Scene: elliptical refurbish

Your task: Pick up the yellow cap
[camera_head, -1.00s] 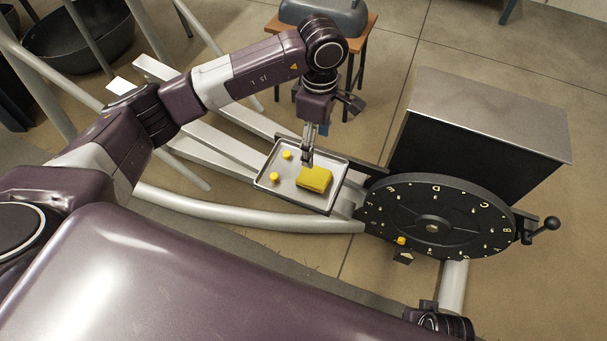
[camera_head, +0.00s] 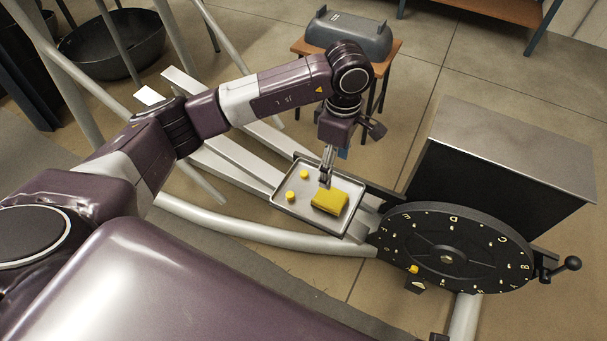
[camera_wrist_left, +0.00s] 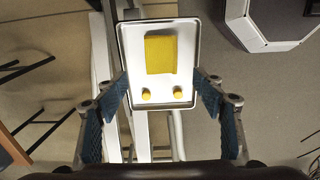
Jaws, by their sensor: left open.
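Two small yellow caps lie on a metal tray (camera_head: 277,198). In the head view one cap (camera_head: 304,174) is farther back and the other cap (camera_head: 290,196) nearer. A larger yellow block (camera_head: 330,202) lies to their right on the tray. My left gripper (camera_head: 326,178) is above the tray, near the block's back edge in the picture. The left wrist view shows its blue-padded fingers (camera_wrist_left: 168,100) open and empty. The caps there (camera_wrist_left: 146,93) (camera_wrist_left: 178,92) appear between the fingers, below the block (camera_wrist_left: 160,53). My right gripper is not seen.
A black lettered wheel (camera_head: 447,255) with a crank stands right of the tray. A small yellow piece (camera_head: 412,269) is on its front edge. A dark metal-topped box (camera_head: 510,150) is behind it. Pale rails and a curved tube run beside the tray.

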